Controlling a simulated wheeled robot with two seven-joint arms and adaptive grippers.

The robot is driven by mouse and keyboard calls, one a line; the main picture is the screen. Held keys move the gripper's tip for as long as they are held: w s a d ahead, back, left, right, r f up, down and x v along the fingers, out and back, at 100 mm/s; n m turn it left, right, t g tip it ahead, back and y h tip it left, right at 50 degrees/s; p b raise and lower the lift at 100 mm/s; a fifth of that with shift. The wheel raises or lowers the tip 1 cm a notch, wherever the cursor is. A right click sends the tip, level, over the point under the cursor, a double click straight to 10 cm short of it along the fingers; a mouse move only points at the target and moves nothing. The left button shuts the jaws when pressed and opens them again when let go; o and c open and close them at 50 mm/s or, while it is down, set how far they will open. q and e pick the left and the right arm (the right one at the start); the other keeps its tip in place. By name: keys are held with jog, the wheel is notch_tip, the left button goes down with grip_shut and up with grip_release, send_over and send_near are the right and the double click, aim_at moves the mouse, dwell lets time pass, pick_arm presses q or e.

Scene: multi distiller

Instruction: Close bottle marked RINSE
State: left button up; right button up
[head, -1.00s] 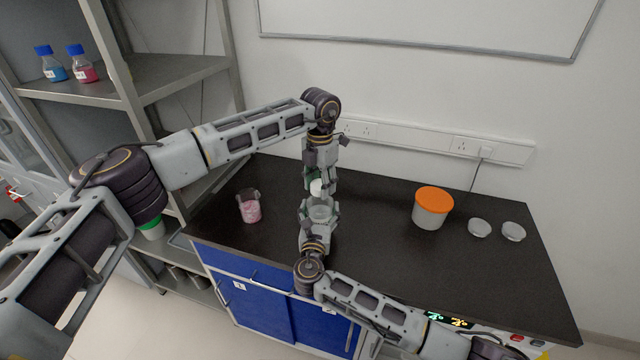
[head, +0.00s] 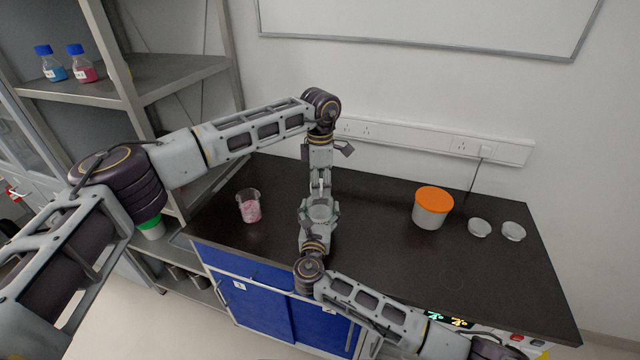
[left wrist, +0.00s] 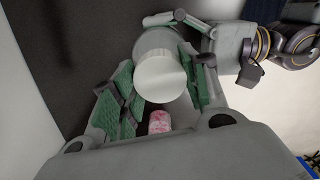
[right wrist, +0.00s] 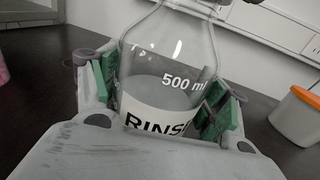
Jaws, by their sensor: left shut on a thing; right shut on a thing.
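The clear bottle (right wrist: 170,72) reads "500 ml" and "RINSE" in the right wrist view and stands upright. My right gripper (right wrist: 165,98) is shut around its body. In the head view, the bottle (head: 320,212) is above the worktop's front part. My left gripper (head: 320,190) points down from above, over the bottle's mouth. In the left wrist view, a white cap (left wrist: 160,78) sits between the left fingers, in line with the bottle. Whether the cap is seated on the neck cannot be told; the contact is hidden.
A beaker with pink contents (head: 250,207) stands left of the grippers on the dark worktop (head: 380,260). An orange-lidded tub (head: 431,208) and two glass dishes (head: 479,228) are to the right. Blue-capped bottles (head: 82,65) stand on the left shelf. The worktop's right front is clear.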

pick_arm(q)
jog(key=o, duration=1.2)
jog(key=shift+r, duration=0.1)
notch_tip(320, 180, up, 12)
pick_arm(e)
jog(key=o, duration=2)
jog(key=shift+o, duration=0.2)
jog(key=shift+s+a, duration=0.25)
jog(key=shift+s, duration=1.75)
jog(key=shift+s+a, duration=0.2)
jog(key=shift+s, duration=1.75)
jog(key=shift+s+a, duration=0.25)
jog(key=shift+s, duration=1.75)
